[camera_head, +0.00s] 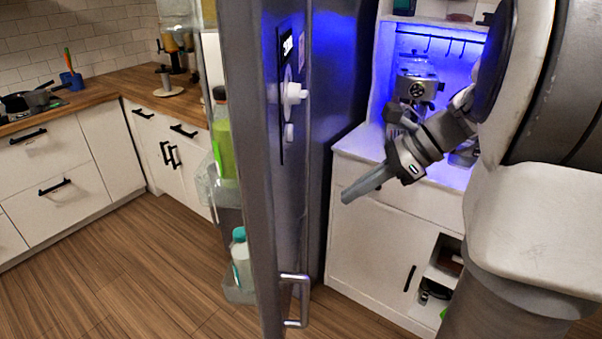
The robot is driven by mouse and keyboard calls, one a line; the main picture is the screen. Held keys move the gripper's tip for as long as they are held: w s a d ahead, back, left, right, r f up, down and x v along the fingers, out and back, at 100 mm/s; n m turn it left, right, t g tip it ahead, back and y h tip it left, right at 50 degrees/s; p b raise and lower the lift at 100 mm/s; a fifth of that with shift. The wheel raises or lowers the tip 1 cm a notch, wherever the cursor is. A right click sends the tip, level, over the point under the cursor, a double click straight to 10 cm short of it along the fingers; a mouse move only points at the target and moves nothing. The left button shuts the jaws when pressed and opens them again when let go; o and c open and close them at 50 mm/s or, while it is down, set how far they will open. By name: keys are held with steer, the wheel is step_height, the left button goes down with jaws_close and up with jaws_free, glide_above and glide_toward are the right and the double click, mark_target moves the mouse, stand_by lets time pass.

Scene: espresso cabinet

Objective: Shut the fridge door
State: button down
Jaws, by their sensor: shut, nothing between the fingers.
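The grey fridge door (257,130) stands open in the camera_head view, seen nearly edge-on left of the middle. Its outer face, with a dispenser panel and a metal handle (304,300) low down, is turned to the right. Its inner side, with shelves holding bottles (223,130), shows on the left. My gripper (345,198) is shut and empty, to the right of the door's outer face, with its fingers pointing down and left. There seems to be a gap between fingers and door. The inside of the fridge is largely hidden by the door.
The lit espresso cabinet (420,80) with a coffee machine (416,85) stands behind my arm, above a white base cabinet (360,245). White drawers (50,190) under a wooden counter (120,80) line the left. The wooden floor (120,270) left of the door is clear.

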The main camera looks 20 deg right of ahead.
mark_target(281, 223)
steer(key=shift+w+a+r+b+x, duration=0.15)
steer(key=shift+a+r+x, duration=0.2)
steer(key=shift+x, duration=1.6)
steer(key=shift+w+a+r+b+x, duration=0.1)
steer(key=shift+a+r+x, duration=0.25)
steer(key=shift+x, duration=1.65)
steer(key=shift+w+a+r+b+x, duration=0.15)
steer(key=shift+a+r+x, duration=0.15)
steer(key=shift+x, duration=1.65)
